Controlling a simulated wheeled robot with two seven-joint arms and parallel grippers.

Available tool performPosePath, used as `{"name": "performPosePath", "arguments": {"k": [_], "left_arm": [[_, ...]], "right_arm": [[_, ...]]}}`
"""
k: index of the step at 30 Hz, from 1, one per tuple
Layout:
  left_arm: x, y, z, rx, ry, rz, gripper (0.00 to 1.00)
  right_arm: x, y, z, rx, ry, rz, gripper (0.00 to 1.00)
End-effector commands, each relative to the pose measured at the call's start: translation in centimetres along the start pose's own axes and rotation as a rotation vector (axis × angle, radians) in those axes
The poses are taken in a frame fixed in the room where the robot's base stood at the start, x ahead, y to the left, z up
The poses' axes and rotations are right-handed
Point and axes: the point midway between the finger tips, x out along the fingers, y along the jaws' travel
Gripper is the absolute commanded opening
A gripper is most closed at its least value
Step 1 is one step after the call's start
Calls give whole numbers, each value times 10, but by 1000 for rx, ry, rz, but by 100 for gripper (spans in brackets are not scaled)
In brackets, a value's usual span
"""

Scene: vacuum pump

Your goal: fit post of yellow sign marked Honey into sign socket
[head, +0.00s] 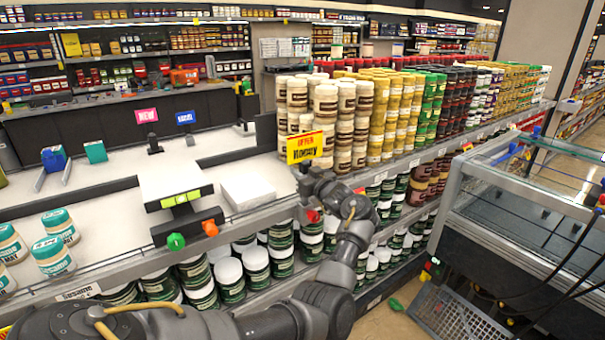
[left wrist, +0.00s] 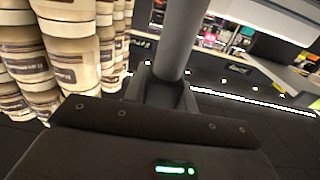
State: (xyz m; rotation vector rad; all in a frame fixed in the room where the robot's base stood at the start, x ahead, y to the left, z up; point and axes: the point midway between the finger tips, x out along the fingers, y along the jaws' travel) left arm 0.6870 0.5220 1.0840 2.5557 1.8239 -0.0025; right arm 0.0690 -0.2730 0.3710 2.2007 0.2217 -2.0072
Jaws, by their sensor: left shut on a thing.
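The yellow sign marked Honey (head: 305,148), with a red upper band, stands roughly upright at the shelf edge in the head view, in front of stacked cream jars. My left gripper (head: 307,183) is just below it, shut on its post. In the left wrist view a grey round post (left wrist: 178,40) rises from between the dark fingers of the gripper (left wrist: 163,92). The post's lower end is hidden by the gripper. I cannot make out the sign socket for certain. My right gripper is not in view.
Stacked cream (head: 327,101) and yellow jars (head: 398,105) stand close behind and right of the sign. A pink sign (head: 146,116) and a blue sign (head: 186,118) stand to the left. White-lidded jars (head: 256,262) fill the lower shelf. A glass-topped case (head: 520,190) is at right.

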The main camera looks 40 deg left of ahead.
Motion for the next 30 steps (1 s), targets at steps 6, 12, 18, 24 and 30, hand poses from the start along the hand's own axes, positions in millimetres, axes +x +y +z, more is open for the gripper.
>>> {"name": "performPosePath", "arguments": {"k": [6,12,18,24,30], "left_arm": [[-1,0,11,0,0,-23,2],[-1,0,14,0,0,-34,2],[-1,0,15,1,1,-39,2],[-1,0,15,1,1,-39,2],[-1,0,15,1,0,-39,49]], "right_arm": [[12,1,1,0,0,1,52],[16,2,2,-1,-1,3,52],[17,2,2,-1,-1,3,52],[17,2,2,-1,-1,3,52],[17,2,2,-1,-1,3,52]]}}
